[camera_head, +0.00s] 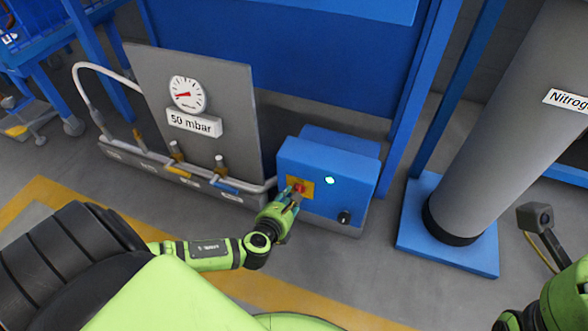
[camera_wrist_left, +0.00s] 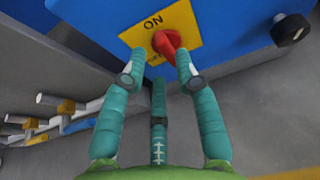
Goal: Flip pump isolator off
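The pump isolator is a red rotary handle (camera_wrist_left: 166,44) on a yellow plate (camera_wrist_left: 186,22) marked ON at its top. It sits on the front of a blue box (camera_head: 318,170), beside a lit white-green lamp (camera_head: 330,181). My left gripper (camera_head: 297,191) is at the handle. In the left wrist view its teal fingers (camera_wrist_left: 157,76) stand apart, one on each side of the red handle's lower end. I cannot tell whether they touch it. The lower lettering on the plate is partly hidden by the handle. My right gripper is out of view; only part of my right arm shows.
A black knob (camera_head: 344,217) is low on the box's right side. A grey panel (camera_head: 225,120) with a gauge (camera_head: 187,94) and a "50 mbar" label (camera_head: 194,123) stands left, above a pipe with several valves. A grey nitrogen cylinder (camera_head: 500,130) stands right on a blue base.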

